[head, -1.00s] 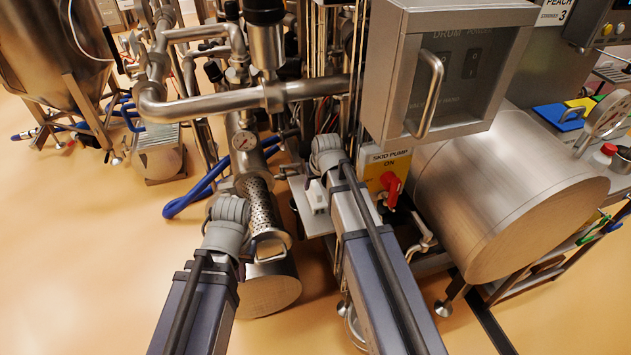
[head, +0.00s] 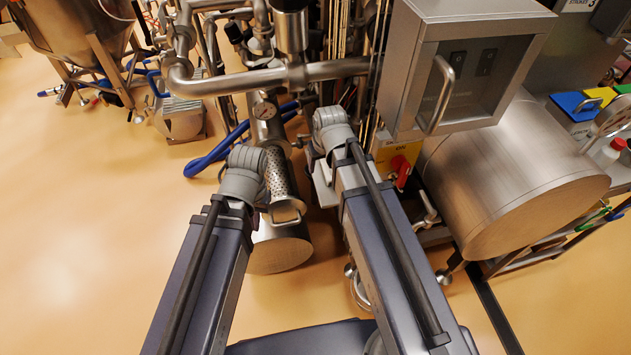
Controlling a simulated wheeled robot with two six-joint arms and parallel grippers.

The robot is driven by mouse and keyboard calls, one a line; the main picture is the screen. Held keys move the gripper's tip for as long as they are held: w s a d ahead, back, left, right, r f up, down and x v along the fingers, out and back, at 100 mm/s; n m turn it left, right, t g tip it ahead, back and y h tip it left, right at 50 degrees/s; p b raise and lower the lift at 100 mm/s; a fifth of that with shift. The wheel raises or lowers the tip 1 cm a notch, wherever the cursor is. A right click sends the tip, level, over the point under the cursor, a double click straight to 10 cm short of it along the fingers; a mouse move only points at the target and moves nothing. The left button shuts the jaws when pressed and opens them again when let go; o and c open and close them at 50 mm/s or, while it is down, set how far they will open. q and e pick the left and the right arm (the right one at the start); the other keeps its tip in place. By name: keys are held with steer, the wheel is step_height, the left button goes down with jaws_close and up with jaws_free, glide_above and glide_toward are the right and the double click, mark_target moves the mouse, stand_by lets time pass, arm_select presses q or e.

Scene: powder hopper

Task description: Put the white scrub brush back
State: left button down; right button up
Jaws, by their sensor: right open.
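A small white block, perhaps the white scrub brush (head: 325,188), shows on a pale ledge beside my right forearm. The arm hides much of it, so I cannot be sure what it is. My right arm reaches over the ledge, its grey wrist in front of the pipework. The right gripper is mostly hidden beyond that wrist and looks empty. My left arm's grey wrist is beside a perforated metal cylinder (head: 279,180) with a handle. The left gripper's fingers are hidden behind the wrist, so its hold cannot be told.
A grey control box (head: 460,75) with a bar handle overhangs my right arm. A yellow switch panel with a red knob (head: 401,170) and a large steel drum (head: 515,180) stand at right. Pipes (head: 270,76) and blue hoses (head: 215,152) crowd the middle. Floor at left is open.

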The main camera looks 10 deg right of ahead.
steer(key=s+a+n+g, duration=0.1)
steer(key=s+a, duration=0.3)
steer(key=s, duration=0.3)
steer(key=s+a+n+g+h, duration=0.1)
steer(key=s+a+g, duration=0.1)
steer(key=s+a, duration=0.2)
steer(key=s, duration=0.3)
steer(key=shift+s+f+h, duration=0.3)
